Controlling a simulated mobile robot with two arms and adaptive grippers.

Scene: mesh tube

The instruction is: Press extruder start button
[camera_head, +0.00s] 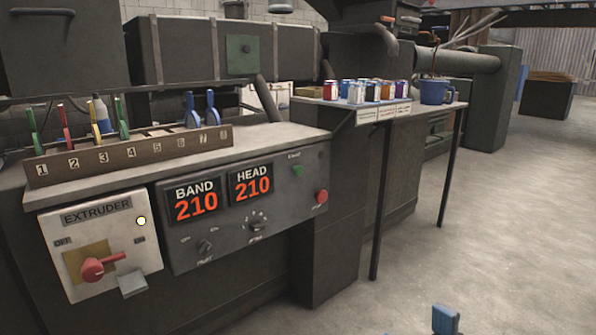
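A green button (298,170) sits at the upper right of the grey control panel (225,245); its small label is hard to read. A red button (321,196) is below and right of it. To the left, a pale box marked EXTRUDER (60,238) has a red rotary handle (95,268) between OFF and ON labels and a lit yellowish lamp (141,221). A blue part (445,320) at the bottom edge may be a tip of my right gripper; the rest is cut off. No gripper touches the panel. My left gripper is not in view.
Displays (196,203) read BAND 210 and HEAD 210. A numbered rack (130,154) with coloured tools stands on the ledge above. Open concrete floor (510,210) lies right.

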